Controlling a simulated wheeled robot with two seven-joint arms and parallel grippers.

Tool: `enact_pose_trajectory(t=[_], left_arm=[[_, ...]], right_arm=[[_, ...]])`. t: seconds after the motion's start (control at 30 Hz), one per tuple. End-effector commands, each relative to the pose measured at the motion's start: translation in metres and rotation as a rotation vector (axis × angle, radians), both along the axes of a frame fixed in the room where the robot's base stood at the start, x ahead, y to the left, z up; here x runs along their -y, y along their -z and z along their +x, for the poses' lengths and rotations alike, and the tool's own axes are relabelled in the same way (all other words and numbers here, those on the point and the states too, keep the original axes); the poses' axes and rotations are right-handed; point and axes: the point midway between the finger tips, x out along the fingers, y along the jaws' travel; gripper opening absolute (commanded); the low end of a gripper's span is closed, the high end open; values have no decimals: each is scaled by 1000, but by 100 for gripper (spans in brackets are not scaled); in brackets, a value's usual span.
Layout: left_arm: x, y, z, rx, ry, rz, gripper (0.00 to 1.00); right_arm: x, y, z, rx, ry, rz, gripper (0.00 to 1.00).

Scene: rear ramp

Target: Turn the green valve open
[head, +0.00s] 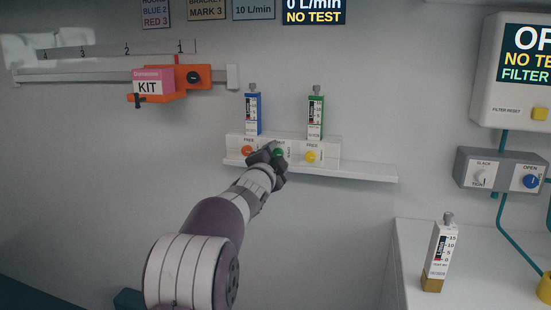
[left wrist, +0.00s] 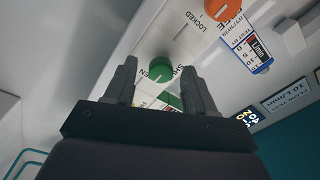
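The green valve (head: 279,153) is a round knob on the white wall panel (head: 330,147), between an orange knob and a yellow knob. In the head view my left gripper (head: 270,152) is at the panel and partly covers the valve area. In the left wrist view the green valve (left wrist: 160,69) shows between the two fingers of my left gripper (left wrist: 158,66). The fingers stand apart with a gap on each side of the knob. I cannot tell how deep the fingertips reach. My right gripper is not in view.
Blue (head: 253,114) and green (head: 316,118) flowmeters stand above the panel. The orange knob (head: 247,151) and yellow knob (head: 311,157) flank the valve. An orange clamp (head: 190,80) with a pink kit box is upper left. Another flowmeter (head: 440,252) stands on the white counter (head: 490,285).

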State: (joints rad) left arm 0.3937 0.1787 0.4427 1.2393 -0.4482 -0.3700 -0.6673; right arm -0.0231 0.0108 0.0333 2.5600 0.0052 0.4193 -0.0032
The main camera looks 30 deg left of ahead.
Motion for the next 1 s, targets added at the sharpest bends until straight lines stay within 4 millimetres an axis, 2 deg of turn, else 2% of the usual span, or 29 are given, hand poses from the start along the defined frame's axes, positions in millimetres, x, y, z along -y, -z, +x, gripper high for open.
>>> enact_pose_trajectory(t=[0.17, 0.27, 0.6, 0.7, 0.83, 1.0], left_arm=[[0, 0, -2, 1, 0, 0, 55], [3, 0, -13, 1, 0, 0, 55], [23, 4, -97, 2, -1, 1, 55], [27, 5, -113, -1, -1, 1, 55], [30, 6, -123, 0, 0, -1, 55], [30, 6, -124, 0, 0, -1, 55]], right_arm=[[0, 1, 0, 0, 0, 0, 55], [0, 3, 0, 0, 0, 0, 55], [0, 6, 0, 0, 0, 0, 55], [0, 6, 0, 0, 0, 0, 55], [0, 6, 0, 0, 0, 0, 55], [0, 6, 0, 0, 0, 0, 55]])
